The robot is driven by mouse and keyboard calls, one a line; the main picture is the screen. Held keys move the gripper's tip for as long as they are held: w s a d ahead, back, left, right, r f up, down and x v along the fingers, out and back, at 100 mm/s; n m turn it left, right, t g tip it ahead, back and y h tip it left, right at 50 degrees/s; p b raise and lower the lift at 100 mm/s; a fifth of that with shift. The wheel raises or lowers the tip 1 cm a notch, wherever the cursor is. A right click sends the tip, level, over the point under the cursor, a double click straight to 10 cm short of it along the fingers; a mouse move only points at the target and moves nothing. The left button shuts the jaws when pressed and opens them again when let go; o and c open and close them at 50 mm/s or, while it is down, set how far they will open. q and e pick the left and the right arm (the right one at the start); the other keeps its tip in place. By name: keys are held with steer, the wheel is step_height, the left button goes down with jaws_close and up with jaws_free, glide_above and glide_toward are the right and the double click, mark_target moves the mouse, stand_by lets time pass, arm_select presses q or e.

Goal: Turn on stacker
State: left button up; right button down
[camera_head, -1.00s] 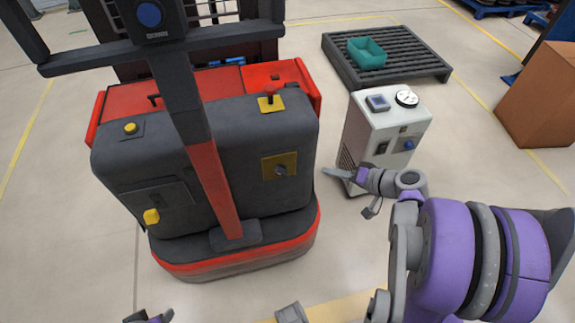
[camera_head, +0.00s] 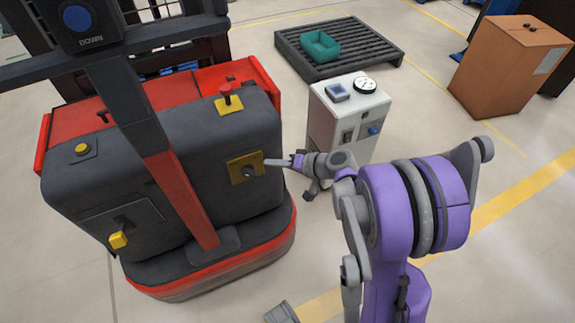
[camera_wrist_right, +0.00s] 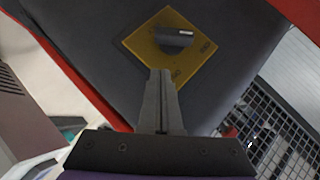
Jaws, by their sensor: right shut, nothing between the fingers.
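The stacker (camera_head: 220,140) is a dark grey and red machine on the left of the head view. Its side bears a yellow plate (camera_head: 236,160) with a dark grey rotary knob (camera_head: 250,171). My right gripper (camera_head: 267,162) is shut and empty, its fingertips at the plate's right edge beside the knob. In the right wrist view, the shut fingers (camera_wrist_right: 160,75) point at the yellow plate (camera_wrist_right: 150,60), just below the knob (camera_wrist_right: 172,38). I cannot tell whether they touch it. The knob lies roughly level in that view. My left gripper is not in view.
A red-topped lever (camera_head: 227,95) and a yellow button (camera_head: 82,148) sit on the stacker. A yellow knob (camera_head: 118,239) is low on its side. A white cabinet (camera_head: 322,118) stands right of it. Behind are a teal bin (camera_head: 320,45) on a dark slatted platform (camera_head: 375,50) and a cardboard box (camera_head: 500,70).

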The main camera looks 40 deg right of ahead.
mark_target(255, 173)
steer(key=shift+w+a+f+b, duration=0.25)
steer(key=shift+a+f, duration=0.45)
steer(key=shift+a, duration=0.1)
steer(key=shift+w+a+f+b, duration=0.2)
steer(key=shift+w+a+f, duration=0.05)
steer(key=shift+a+f, duration=0.45)
steer(key=shift+f+b, duration=0.1)
steer(key=shift+b, duration=0.25)
steer(key=shift+f+m+t+y+b, duration=0.25)
steer(key=shift+m+t+y+b, duration=0.05)
steer(key=shift+m+y+b, duration=0.2)
steer(key=shift+f+m+t+y+b, duration=0.25)
steer(key=shift+m+t+y+b, duration=0.05)
steer(key=shift+b, duration=0.1)
steer(key=shift+m+t+y, duration=0.4)
steer(key=shift+y, duration=0.1)
steer(key=shift+w+a+f+b, duration=0.1)
steer(key=shift+a+f+b, duration=0.4)
steer(key=shift+f+b, duration=0.35)
steer(key=shift+w+a+f+b, duration=0.1)
steer(key=shift+a+f+b, duration=0.35)
steer(key=shift+f+b, duration=0.4)
steer(key=shift+f, duration=0.1)
